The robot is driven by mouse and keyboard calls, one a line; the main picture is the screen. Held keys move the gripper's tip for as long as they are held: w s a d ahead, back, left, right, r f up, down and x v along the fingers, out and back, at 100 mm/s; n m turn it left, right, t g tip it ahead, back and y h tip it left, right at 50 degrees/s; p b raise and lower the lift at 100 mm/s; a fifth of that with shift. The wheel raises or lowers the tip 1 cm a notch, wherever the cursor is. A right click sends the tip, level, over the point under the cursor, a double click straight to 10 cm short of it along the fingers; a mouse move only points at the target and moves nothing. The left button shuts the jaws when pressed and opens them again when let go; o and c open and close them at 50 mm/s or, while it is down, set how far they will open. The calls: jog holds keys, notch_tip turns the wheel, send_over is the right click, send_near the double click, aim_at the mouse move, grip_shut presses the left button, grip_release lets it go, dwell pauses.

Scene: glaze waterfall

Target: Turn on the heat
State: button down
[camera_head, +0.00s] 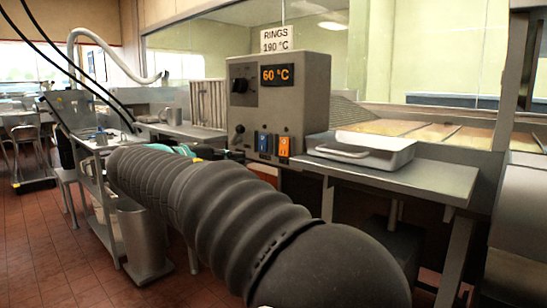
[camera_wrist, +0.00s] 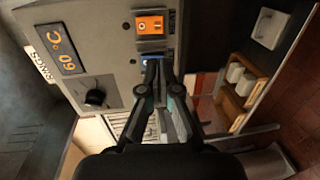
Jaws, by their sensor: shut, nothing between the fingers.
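The grey control box (camera_head: 300,105) stands at centre in the head view, with an orange display (camera_head: 277,75) reading 60 °C and a black dial (camera_head: 241,85). Low on its face are a blue switch (camera_head: 263,143) and an orange switch (camera_head: 284,147). In the wrist view the box fills the upper left, with the display (camera_wrist: 66,50), the dial (camera_wrist: 95,97) and the orange switch (camera_wrist: 151,24). My gripper (camera_wrist: 157,68) is shut and empty. Its fingertips are in front of the blue switch (camera_wrist: 151,57) and partly hide it; contact cannot be told.
A sign (camera_head: 275,39) above the box reads RINGS 190 °C. A white tray (camera_head: 361,152) sits on the metal shelf (camera_head: 430,180) to the right. A metal bin (camera_head: 142,240) stands on the tiled floor at left. Several white items sit on a wooden shelf (camera_wrist: 237,102) in the wrist view.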

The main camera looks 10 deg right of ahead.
aim_at(282, 154)
dwell(0.3)
jog(key=p+x, duration=0.1)
jog(key=x, duration=1.3)
